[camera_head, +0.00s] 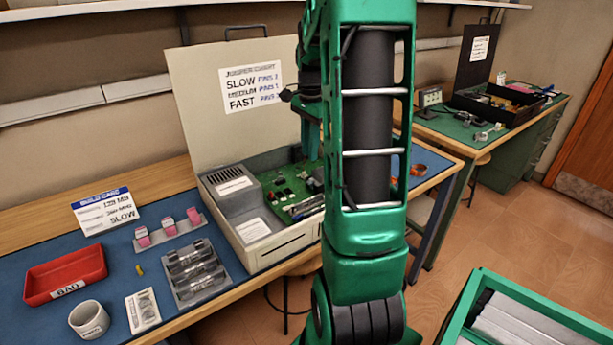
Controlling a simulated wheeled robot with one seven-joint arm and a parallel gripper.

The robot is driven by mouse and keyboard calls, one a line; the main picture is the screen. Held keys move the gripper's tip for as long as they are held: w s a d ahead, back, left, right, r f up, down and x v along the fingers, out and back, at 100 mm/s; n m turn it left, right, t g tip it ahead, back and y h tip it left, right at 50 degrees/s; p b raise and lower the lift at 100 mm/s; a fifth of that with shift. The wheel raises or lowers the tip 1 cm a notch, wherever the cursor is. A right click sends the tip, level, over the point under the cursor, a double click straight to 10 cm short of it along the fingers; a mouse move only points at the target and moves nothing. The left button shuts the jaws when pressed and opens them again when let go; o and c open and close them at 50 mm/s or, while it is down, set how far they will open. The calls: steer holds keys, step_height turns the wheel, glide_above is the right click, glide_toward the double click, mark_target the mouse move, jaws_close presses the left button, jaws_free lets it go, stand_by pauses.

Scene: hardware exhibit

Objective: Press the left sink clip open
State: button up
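The open beige computer case (285,245) sits on the blue bench mat, its raised lid (205,95) standing behind it. Inside it is a green circuit board (278,190) with small dark parts and some long slots (305,208) near its front right. I cannot make out the left sink clip or whether it is open; my arm covers the right part of the case. My green arm stands upright across the middle of the picture. My gripper does not show.
Left of the case are a grey holder (195,289) with shiny cylinders, a strip with pink pieces (168,226), a red tray (65,275), a white cup (89,319) and a build card (106,212). A green bin (553,312) is at lower right. Open floor lies right of the bench.

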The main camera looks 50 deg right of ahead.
mark_target(309, 181)
step_height(309, 181, down, 10)
steer(key=shift+r, duration=0.25)
steer(key=shift+c, duration=0.7)
jaws_close()
